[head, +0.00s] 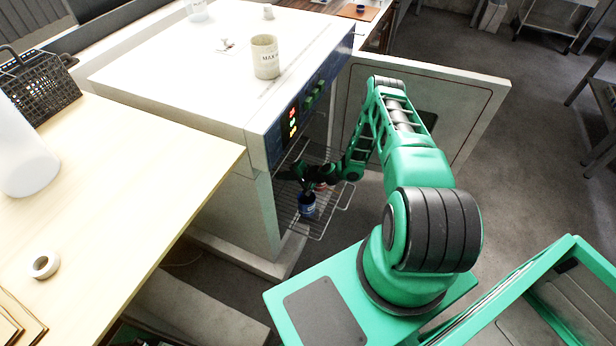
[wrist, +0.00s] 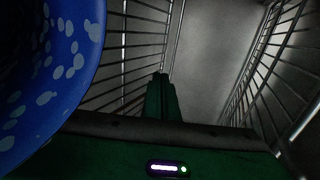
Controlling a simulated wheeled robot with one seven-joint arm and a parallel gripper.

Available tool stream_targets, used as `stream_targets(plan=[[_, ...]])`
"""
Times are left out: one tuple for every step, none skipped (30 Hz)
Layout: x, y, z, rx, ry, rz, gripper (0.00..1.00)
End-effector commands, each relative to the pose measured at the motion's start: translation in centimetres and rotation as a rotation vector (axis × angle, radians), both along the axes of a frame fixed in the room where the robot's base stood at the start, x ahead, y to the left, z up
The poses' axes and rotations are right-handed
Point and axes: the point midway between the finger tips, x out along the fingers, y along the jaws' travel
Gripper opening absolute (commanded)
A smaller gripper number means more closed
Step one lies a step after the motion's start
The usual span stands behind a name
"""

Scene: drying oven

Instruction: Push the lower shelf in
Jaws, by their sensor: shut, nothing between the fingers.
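A wire shelf (head: 318,228) sticks out of the front of the drying oven (head: 250,190) in the head view, with a loop at its outer edge. I cannot tell for certain whether it is the lower one. A blue jar (head: 307,207) stands on the wire. My gripper (head: 284,174) is at the oven's opening, close above the jar. In the wrist view my gripper (wrist: 161,80) is shut and empty, with wire bars on both sides. A blue speckled round thing (wrist: 65,75) fills the left of that view. Contact with the shelf is not clear.
The oven door (head: 470,95) stands open to the right, behind my arm. A beaker (head: 265,57) stands on the oven top. A wooden table (head: 130,200) with a tape roll (head: 45,264) is at left.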

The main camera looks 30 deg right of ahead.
Motion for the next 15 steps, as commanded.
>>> stream_targets(plan=[[-0.7, -0.7, 0.6, 0.001, 0.002, -0.003, 0.00], [-1.2, -0.9, 0.9, 0.000, 0.002, -0.002, 0.00], [-1.8, -1.4, 1.3, 0.000, 0.002, -0.002, 0.00], [-2.3, -1.7, 1.6, -0.001, 0.002, 0.000, 0.00], [-2.6, -1.9, 2.0, 0.001, 0.002, -0.001, 0.00], [-3.2, -2.3, 2.4, 0.000, 0.002, 0.000, 0.00], [-3.7, -2.6, 2.7, 0.001, 0.002, 0.001, 0.00], [-4.1, -2.9, 3.0, 0.001, 0.002, 0.001, 0.00], [-4.7, -3.3, 3.5, 0.001, 0.002, 0.003, 0.00], [-5.1, -3.6, 3.8, 0.000, 0.001, 0.002, 0.00], [-5.6, -4.0, 4.1, 0.000, 0.001, 0.002, 0.00], [-6.2, -4.3, 4.5, 0.000, 0.001, 0.003, 0.00], [-6.6, -4.6, 4.9, 0.001, 0.002, 0.003, 0.00], [-7.0, -4.9, 5.2, 0.000, 0.000, 0.002, 0.00], [-7.5, -5.3, 5.6, 0.001, 0.001, 0.004, 0.00]])
